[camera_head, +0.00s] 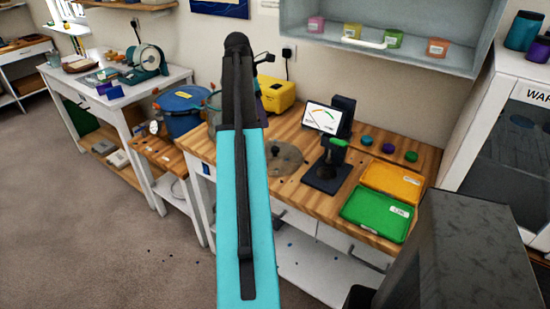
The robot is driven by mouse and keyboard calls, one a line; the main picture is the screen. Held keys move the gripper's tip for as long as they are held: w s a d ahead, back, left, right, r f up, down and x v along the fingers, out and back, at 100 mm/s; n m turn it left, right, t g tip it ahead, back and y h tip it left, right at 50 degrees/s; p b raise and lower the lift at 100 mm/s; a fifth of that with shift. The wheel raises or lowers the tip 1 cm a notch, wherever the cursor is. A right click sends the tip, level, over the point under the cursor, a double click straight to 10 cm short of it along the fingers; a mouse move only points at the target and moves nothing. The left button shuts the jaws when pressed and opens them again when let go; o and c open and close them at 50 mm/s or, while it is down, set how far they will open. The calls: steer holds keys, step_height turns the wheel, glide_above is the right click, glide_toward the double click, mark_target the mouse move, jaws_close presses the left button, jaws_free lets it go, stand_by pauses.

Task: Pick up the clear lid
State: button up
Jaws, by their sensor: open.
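A round, greyish, see-through disc with a small dark knob lies on the wooden workbench, just right of my arm; it looks like the clear lid (288,160). Its left edge is close to or behind my arm in this view. My teal arm rises through the middle of the picture, up to a dark joint. My gripper's fingers cannot be made out; the arm hides what is behind it.
On the wooden bench (322,212), a black stand (326,178) and a gauge panel (324,118) stand right of the disc. Green (380,213) and orange (392,182) trays lie farther right. A blue tub (183,117) stands left of my arm, a yellow case (277,95) behind.

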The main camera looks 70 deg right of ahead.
steer(key=shift+f, duration=0.1)
steer(key=p, duration=0.2)
glide_above(275, 148)
steer(key=w, duration=0.2)
step_height(275, 148, down, 8)
steer(key=shift+a, duration=0.45)
steer(key=shift+f, duration=0.1)
steer(key=shift+f, duration=0.1)
steer(key=shift+s+p+x, duration=0.2)
steer(key=shift+p+x, duration=0.15)
steer(key=shift+x, duration=0.6)
steer(key=shift+p+x, duration=0.35)
steer(key=shift+x, duration=1.15)
jaws_close()
